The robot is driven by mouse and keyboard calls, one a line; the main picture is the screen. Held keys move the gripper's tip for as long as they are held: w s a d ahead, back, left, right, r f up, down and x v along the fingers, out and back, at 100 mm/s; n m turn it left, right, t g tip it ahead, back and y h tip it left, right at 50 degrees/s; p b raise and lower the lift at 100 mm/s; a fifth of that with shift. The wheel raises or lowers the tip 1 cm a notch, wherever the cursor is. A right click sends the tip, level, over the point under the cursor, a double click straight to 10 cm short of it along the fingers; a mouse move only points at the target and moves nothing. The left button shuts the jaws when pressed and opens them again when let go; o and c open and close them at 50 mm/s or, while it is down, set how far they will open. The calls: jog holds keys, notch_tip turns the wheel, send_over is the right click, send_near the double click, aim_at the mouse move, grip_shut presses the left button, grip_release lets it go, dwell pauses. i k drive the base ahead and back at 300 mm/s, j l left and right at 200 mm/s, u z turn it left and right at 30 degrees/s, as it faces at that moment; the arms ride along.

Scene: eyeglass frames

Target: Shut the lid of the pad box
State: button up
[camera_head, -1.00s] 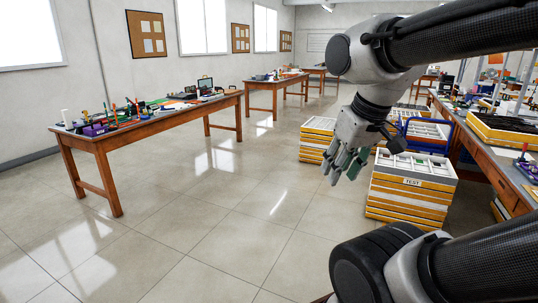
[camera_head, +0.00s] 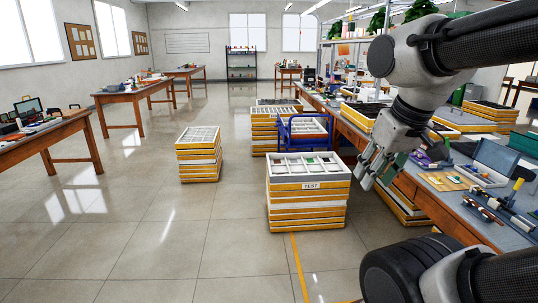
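An open box (camera_head: 480,174) stands on the workbench at the right, its grey-blue lid (camera_head: 496,156) raised. It may be the pad box, but no label is legible. A second open case with a dark raised lid (camera_head: 28,107) stands on the far left table, too small to identify. My gripper (camera_head: 374,174) hangs in the air left of the right workbench, pointing down, apart from both boxes. Its fingers look spread and nothing shows held between them.
The right workbench (camera_head: 455,205) holds tools and small parts. A stack of trays marked TEST (camera_head: 309,200) stands on the floor near my gripper, with a blue cart (camera_head: 290,135) behind and another stack (camera_head: 198,157) to the left. The floor (camera_head: 150,240) at left is clear.

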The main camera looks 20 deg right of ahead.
aim_at(499, 157)
jog(key=i+j+z, duration=0.1)
jog(key=i+z, duration=0.3)
jog(key=i, duration=1.15)
jog(key=i+z, duration=0.2)
jog(key=i, duration=0.3)
jog(key=i+j+z, duration=0.2)
jog(key=i, duration=0.25)
jog(key=i+z, duration=0.2)
jog(key=z, duration=0.2)
jog(key=i+z, duration=0.2)
jog(key=z, duration=0.2)
jog(key=i+j+z, duration=0.15)
jog(key=z, duration=0.3)
jog(key=i+l+z, duration=0.1)
jog(key=i+z, duration=0.15)
jog(key=z, duration=0.2)
jog(key=i+z, duration=0.3)
jog(key=z, duration=0.15)
jog(key=i+j+z, duration=0.15)
jog(key=z, duration=0.35)
jog(key=i, duration=0.1)
